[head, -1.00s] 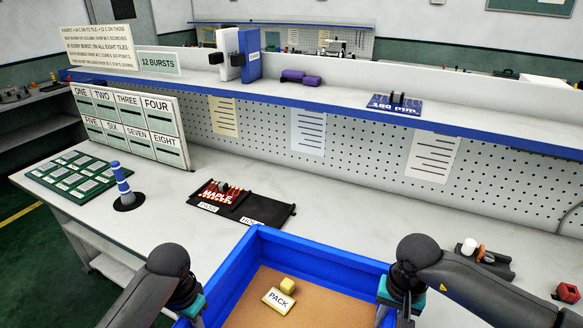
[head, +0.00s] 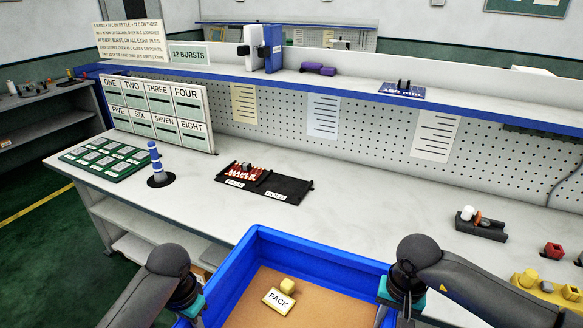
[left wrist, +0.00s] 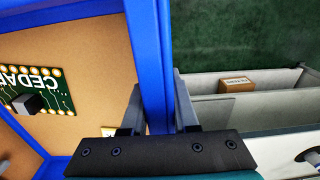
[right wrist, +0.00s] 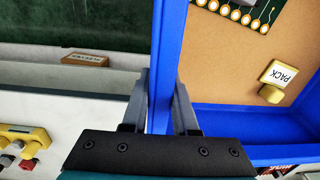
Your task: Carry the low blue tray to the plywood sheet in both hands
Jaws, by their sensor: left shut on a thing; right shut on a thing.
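The low blue tray (head: 318,258) is in front of me at the bottom of the head view, with a brown floor. A yellow block labelled PACK (head: 278,299) lies in it. The left wrist view shows a green CEDAR board (left wrist: 42,100) inside the tray. My left gripper (left wrist: 157,105) is shut on one side wall of the tray (left wrist: 148,50). My right gripper (right wrist: 161,100) is shut on the opposite wall (right wrist: 168,55). In the head view both gripper tips are mostly hidden. I cannot make out a plywood sheet.
The white bench (head: 350,215) runs along beyond the tray. A numbered panel (head: 158,115) stands behind. Green floor lies at left.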

